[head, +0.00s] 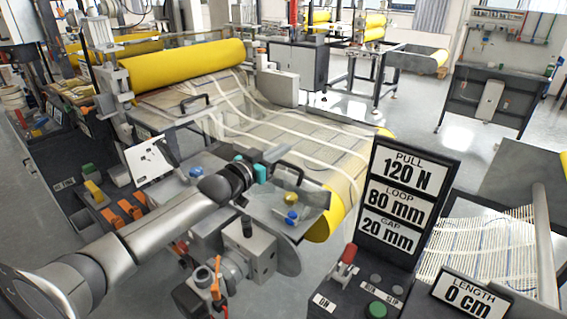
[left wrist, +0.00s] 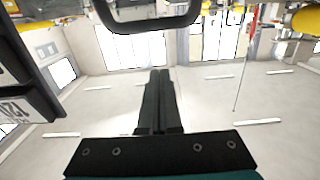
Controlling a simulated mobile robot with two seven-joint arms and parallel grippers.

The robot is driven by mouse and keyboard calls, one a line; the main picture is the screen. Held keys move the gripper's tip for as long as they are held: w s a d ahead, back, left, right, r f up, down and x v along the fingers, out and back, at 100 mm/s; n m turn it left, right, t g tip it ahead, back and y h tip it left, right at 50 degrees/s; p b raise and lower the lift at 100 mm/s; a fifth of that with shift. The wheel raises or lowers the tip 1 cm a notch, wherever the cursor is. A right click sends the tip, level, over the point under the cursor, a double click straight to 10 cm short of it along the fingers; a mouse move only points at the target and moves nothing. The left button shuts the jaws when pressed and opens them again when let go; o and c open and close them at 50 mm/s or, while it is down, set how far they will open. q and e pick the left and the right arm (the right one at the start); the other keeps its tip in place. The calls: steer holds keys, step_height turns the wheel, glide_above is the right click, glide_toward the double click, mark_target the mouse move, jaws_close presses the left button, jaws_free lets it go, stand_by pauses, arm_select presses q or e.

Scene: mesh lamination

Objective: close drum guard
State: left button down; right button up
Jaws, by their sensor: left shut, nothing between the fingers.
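My left gripper (head: 274,155) is over the machine's near side, right of and nearer than that handle. In the left wrist view its two dark fingers (left wrist: 158,74) are pressed together and empty. A dark U-shaped handle (left wrist: 150,24) shows beyond the fingertips, apart from them in the picture. My right gripper is not in view.
A display sign (head: 408,195) and a control box with a red lever (head: 343,262) and green button (head: 376,310) stand at the right. Pale mesh strands (head: 300,130) run over the machine to a yellow drum (head: 340,208).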

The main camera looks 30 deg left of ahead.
mark_target(283, 179)
arm_select(q)
steer(key=shift+w, duration=0.95)
step_height(283, 179, down, 3)
steer(key=shift+s+r+b, duration=0.1)
steer(key=shift+r+b, duration=0.1)
steer(key=shift+b, duration=0.1)
steer(key=shift+s+f, duration=0.25)
steer(key=shift+f, duration=0.35)
steer(key=shift+f, duration=0.1)
